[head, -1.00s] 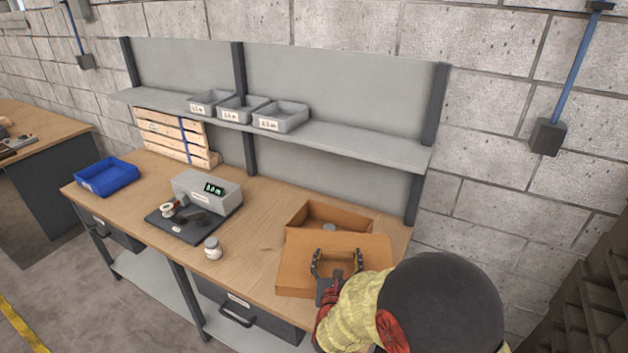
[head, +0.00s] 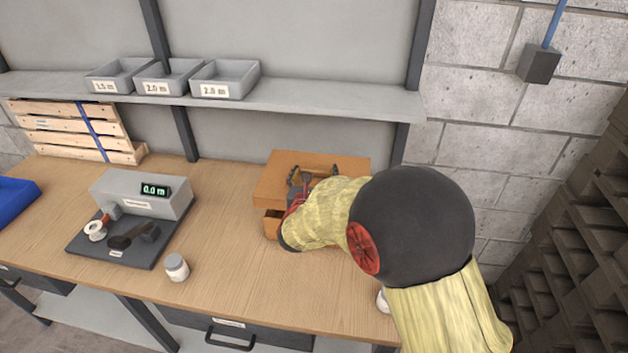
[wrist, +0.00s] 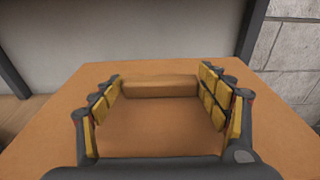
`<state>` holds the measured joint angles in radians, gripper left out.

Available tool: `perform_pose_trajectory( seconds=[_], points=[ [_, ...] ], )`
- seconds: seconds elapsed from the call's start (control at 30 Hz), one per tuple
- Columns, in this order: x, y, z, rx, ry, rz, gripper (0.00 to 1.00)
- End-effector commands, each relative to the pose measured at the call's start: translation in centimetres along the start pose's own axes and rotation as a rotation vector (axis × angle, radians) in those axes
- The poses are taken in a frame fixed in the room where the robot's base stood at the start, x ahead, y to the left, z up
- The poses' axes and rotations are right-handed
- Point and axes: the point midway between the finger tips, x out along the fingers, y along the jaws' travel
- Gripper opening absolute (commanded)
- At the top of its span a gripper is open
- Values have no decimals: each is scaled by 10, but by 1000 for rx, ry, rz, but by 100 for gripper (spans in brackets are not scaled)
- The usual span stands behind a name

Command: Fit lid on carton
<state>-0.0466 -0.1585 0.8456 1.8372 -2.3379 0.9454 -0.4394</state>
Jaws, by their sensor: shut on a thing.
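The lid (head: 272,186) is a flat brown cardboard panel with a raised block (wrist: 160,87) on its top. My gripper (head: 314,173) is shut on this block, with one padded finger at each end in the wrist view. The lid lies over the open carton (head: 271,227), which stands on the bench near the back right. A dark gap shows between the lid and the carton's near left corner. My arm hides most of the carton's front and right side, so I cannot tell whether the lid touches the rim elsewhere.
The wooden bench (head: 222,265) is clear left of the carton. A white jar (head: 176,268) and a grey meter (head: 140,195) with tools on a dark plate stand further left. Grey bins (head: 224,80) sit on the shelf above. A white item (head: 383,301) shows partly behind my arm.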

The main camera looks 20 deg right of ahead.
Motion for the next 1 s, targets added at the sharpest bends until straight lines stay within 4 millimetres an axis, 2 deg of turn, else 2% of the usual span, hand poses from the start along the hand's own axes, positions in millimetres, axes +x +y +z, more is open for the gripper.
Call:
perform_pose_trajectory(
  seconds=[0.27,1.0],
  points=[
    [2,0,-5,1,-1,-2,46],
    [8,0,-51,1,0,0,46]
  ],
)
